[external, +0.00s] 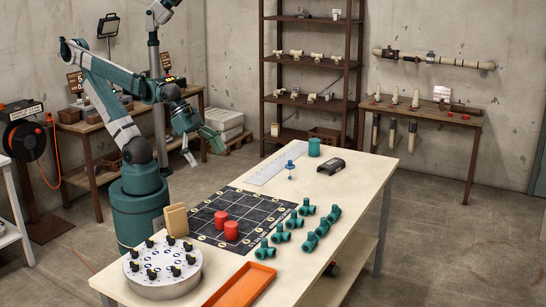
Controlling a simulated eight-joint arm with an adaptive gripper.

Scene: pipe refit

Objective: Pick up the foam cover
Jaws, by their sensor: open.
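A dark arched piece (331,166), which looks like the foam cover, lies on the far part of the pale table. My gripper (204,153) is open and empty, with its fingers spread and pointing down. It hangs in the air to the left of the table, well apart from the dark piece. Nothing covers the dark piece in this view.
A teal cylinder (314,147) and a blue-topped tool (290,168) stand near the dark piece. Several teal pipe fittings (321,228) line the right side. An orange tray (243,287) is at the front.

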